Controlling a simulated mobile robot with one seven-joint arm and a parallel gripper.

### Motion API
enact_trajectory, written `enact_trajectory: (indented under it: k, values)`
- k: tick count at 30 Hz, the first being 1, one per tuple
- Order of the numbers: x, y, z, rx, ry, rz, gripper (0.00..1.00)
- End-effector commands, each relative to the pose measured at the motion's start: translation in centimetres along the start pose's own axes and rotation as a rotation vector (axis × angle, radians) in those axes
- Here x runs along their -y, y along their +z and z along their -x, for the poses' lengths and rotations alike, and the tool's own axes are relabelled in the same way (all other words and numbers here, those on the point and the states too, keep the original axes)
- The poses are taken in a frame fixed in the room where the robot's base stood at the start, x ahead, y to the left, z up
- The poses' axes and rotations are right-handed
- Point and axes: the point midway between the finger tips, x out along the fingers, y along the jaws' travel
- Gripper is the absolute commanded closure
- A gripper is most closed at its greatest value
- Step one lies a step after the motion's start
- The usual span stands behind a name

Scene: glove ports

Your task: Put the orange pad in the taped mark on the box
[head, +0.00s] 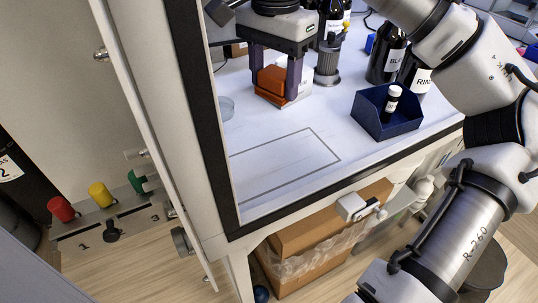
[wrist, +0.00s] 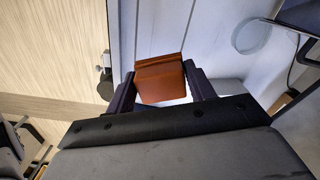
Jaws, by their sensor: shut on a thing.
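The orange pad (head: 271,80) is between the two dark fingers of my gripper (head: 275,84), at the back of the white work surface inside the box. My gripper is shut on it. In the wrist view the pad (wrist: 161,80) sits between the fingertips (wrist: 160,86). A pale edge shows at the pad's lower right in the head view; I cannot tell whether the pad touches the surface. The taped mark (head: 325,144) is a thin grey outline on the white surface, nearer the front edge than the pad. Its inside is empty, and its left part is hidden by the frame.
A grey ribbed cylinder (head: 328,62) stands just right of my gripper, with dark bottles (head: 386,58) beyond. The black-edged frame (head: 205,110) borders the left.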

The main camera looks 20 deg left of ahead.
Motion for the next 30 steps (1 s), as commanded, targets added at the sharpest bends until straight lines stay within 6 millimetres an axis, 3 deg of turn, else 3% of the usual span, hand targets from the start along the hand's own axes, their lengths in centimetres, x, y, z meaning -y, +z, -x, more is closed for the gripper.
enact_trajectory:
  k: [3,12,27,30]
  values:
    - [-0.1,0.0,-3.4,0.003,0.003,0.001,0.68]
    - [-0.1,0.0,-10.6,0.0,0.002,-0.002,0.68]
    - [-0.1,0.0,-16.5,-0.002,0.002,-0.002,0.68]
    - [-0.1,0.0,-16.8,-0.002,-0.001,-0.002,0.68]
